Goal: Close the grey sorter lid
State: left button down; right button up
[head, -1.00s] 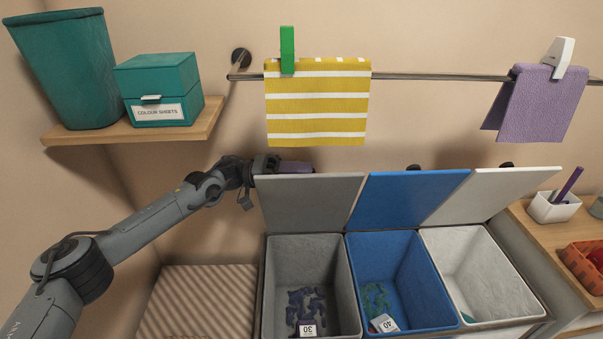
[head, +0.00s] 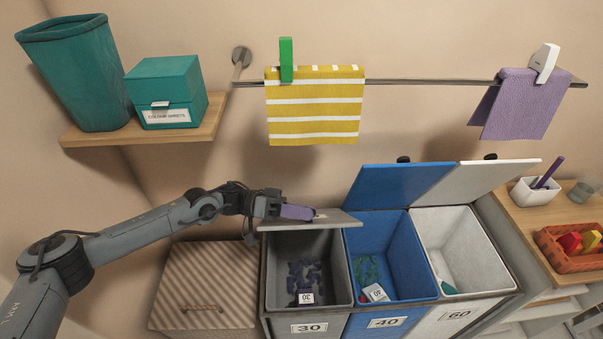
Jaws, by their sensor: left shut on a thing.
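The grey sorter lid (head: 338,219) is tilted partway down over the grey bin (head: 267,285), which is still open at the front. The bin holds dark purple pieces and a tag marked 30. My left gripper (head: 314,213) comes in from the left, above the lid's outer face. Its purple-sided fingers are shut at the lid's upper part; the exact grip point is hidden. My right gripper is not in view.
The blue lid (head: 395,184) and the white lid (head: 478,180) stand open beside the grey one. A striped hamper (head: 203,281) is left of the bins. A yellow striped cloth (head: 315,108) hangs above.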

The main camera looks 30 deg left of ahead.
pick_arm(q)
jog(key=s+d+f+m+p, duration=0.1)
jog(key=s+d+f+m, duration=0.1)
jog(key=s+f, duration=0.2)
jog(key=shift+d+f+m+y, duration=0.2)
jog(key=shift+f+m+y, duration=0.1)
jog(key=shift+f+y, duration=0.15)
jog(key=shift+s, duration=0.1)
jog(key=c, duration=0.8)
grip_release()
jog(key=shift+o, duration=0.2)
jog(key=s+d+r+p, duration=0.2)
jog(key=d+r+p, duration=0.2)
jog(key=d+r, duration=0.7)
jog(key=shift+s+d, duration=0.15)
jog(key=shift+s, duration=0.1)
